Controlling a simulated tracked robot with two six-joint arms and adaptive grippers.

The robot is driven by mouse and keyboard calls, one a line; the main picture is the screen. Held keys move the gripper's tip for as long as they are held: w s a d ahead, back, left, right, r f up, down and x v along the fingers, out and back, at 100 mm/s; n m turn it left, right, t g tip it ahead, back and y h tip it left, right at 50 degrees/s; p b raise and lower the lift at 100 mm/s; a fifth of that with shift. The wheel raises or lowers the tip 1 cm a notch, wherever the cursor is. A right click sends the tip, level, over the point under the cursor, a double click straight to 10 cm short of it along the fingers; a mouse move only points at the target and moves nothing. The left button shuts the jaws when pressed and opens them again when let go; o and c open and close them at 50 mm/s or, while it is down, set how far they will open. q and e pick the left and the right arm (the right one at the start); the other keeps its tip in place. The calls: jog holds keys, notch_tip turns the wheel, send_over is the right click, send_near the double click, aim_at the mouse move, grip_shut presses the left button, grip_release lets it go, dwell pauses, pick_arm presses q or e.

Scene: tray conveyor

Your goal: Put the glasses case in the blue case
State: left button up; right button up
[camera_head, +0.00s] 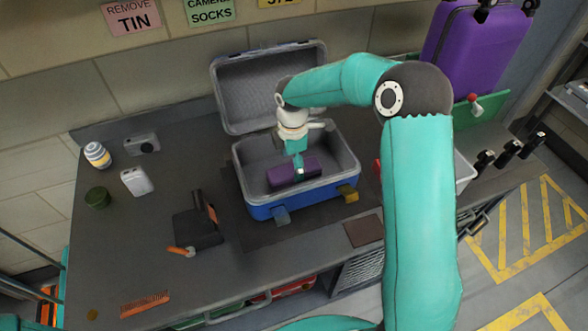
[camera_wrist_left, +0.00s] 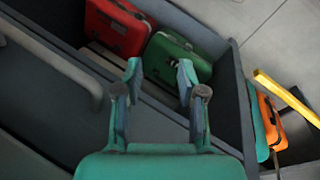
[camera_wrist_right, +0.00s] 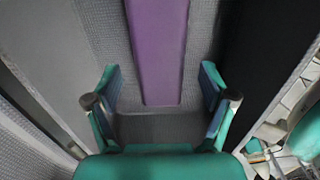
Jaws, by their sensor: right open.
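The glasses case is a long purple box (camera_head: 294,173) lying inside the open blue case (camera_head: 262,210), on its grey lined floor. The right wrist view shows it too, as a purple strip (camera_wrist_right: 158,45) against the grey lining. My right gripper (camera_head: 299,168) points down into the blue case, right at the purple box in the head view. In the right wrist view its fingers (camera_wrist_right: 158,82) are spread, with the near end of the box between them and no finger touching it. My left gripper (camera_wrist_left: 160,75) is open and empty, over luggage in a bin.
The blue case's grey lid (camera_head: 245,90) stands open behind it. A camera (camera_head: 142,144), a white box (camera_head: 136,181), a green tin (camera_head: 98,197) and a dark pouch (camera_head: 197,230) lie on the left. A purple suitcase (camera_head: 470,45) stands at the back right.

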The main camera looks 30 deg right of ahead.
aim_at(293, 169)
notch_tip(293, 169, up, 8)
jog(key=shift+r, duration=0.25)
dwell(0.5)
